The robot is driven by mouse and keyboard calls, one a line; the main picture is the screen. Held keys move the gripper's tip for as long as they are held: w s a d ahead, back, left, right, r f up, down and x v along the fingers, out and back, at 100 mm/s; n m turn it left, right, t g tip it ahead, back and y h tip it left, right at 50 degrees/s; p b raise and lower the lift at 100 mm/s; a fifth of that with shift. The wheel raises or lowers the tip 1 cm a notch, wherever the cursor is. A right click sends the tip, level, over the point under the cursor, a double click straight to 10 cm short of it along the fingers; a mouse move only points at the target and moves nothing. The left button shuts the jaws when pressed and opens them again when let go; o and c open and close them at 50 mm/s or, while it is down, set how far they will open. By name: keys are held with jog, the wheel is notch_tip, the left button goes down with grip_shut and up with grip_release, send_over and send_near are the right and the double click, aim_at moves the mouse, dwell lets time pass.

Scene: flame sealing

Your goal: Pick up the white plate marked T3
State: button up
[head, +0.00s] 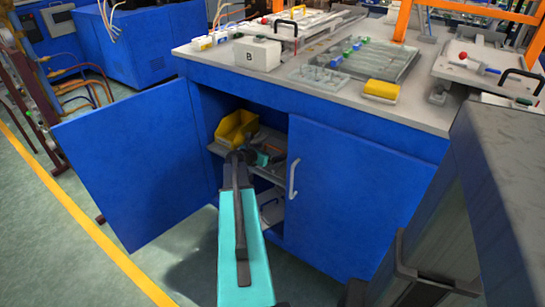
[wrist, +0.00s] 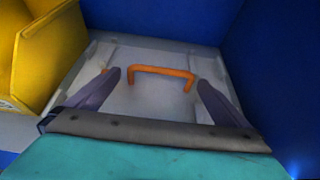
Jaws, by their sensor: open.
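A pale white-grey plate (wrist: 150,104) with an orange handle (wrist: 163,70) lies on a shelf in the wrist view. No T3 marking is readable on it from here. My gripper (wrist: 157,79) is open and empty, with its two dark fingers pointing toward the plate. The orange handle appears between the fingertips, towards the far side; whether the fingers are level with it or still above it I cannot tell. In the head view my gripper (head: 256,157) reaches into the open blue cabinet at its upper shelf. My arm hides much of that shelf there.
A yellow bin (wrist: 42,45) stands close left of the plate; it also shows in the head view (head: 235,127). Blue cabinet walls (wrist: 268,60) close in on the right and back. The left cabinet door (head: 140,165) is open; the right door (head: 345,200) is shut.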

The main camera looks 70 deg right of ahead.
jog(key=shift+s+d+f, duration=0.2)
jog(key=shift+d+f, duration=0.05)
jog(key=shift+d, duration=0.35)
jog(key=c, duration=1.4)
jog(key=shift+o, duration=0.2)
jog(key=shift+r, duration=0.2)
notch_tip(320, 180, up, 10)
jog(key=p, duration=0.2)
jog(key=shift+f, duration=0.15)
